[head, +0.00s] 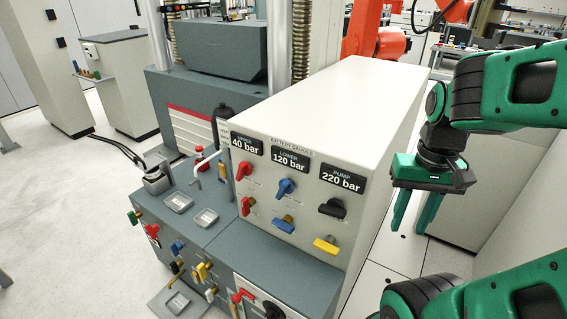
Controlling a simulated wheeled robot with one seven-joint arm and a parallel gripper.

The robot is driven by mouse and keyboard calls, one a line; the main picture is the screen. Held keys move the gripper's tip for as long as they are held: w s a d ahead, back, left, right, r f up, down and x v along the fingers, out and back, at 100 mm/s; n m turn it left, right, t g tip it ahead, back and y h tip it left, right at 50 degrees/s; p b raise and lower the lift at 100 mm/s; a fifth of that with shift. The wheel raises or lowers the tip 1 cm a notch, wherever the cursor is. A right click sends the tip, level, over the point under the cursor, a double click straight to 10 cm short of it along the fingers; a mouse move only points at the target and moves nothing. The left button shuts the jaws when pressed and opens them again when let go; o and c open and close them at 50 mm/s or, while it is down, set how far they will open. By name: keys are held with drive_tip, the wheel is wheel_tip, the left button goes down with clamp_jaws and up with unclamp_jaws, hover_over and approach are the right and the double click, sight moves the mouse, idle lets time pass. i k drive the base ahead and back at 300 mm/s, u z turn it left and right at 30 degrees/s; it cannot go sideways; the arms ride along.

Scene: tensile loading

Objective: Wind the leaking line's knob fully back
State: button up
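The white gauge cabinet (370,97) has three dark displays: upper (246,144) reads 40 bar, lower (290,160) reads 120 bar, pump (342,178) reads 220 bar. Below them are an upper red knob (243,171), an upper blue knob (286,187) and a black knob (332,208). The lower row has a red knob (249,206), a blue knob (283,224) and a yellow knob (327,245). No leak is visible. My green gripper (408,230) hangs right of the cabinet, fingers down, apart and empty, touching no knob.
A grey bench (225,237) left of and below the cabinet carries small trays (178,202), valves and a bent silver pipe. More coloured knobs (177,248) line its front. A tall grey testing machine (207,90) stands behind. Open floor (60,210) lies at the left.

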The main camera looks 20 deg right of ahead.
sight(245, 168)
drive_tip(key=z, duration=1.4)
drive_tip(key=k, duration=0.5)
drive_tip(key=u, duration=1.4)
